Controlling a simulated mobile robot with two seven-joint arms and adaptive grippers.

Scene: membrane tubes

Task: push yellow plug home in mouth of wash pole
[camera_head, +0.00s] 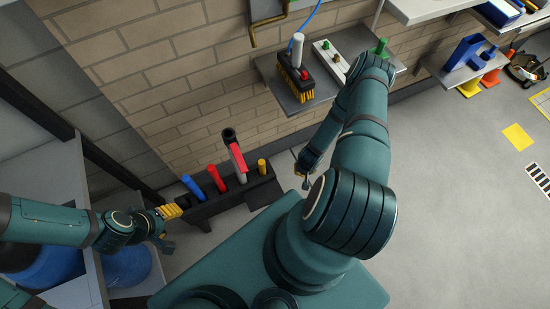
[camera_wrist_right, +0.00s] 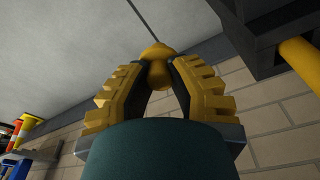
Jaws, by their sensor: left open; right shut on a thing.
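My right gripper (camera_wrist_right: 157,75) is shut on the yellow plug (camera_wrist_right: 156,54), held between its fingertips in the right wrist view. In the head view the right gripper (camera_head: 304,180) is small and partly dark, just right of the black rack (camera_head: 212,208); the plug is not clear there. The rack holds a blue pole (camera_head: 193,187), a red pole (camera_head: 217,178), a grey-and-red tool (camera_head: 237,158) with a black top and a short yellow pole (camera_head: 262,167). My left gripper (camera_head: 167,224) is open and empty, left of the rack.
A yellow cylinder (camera_wrist_right: 301,62) shows beside a dark structure in the right wrist view. Brick wall lies behind the rack. Grey floor at the right is mostly free.

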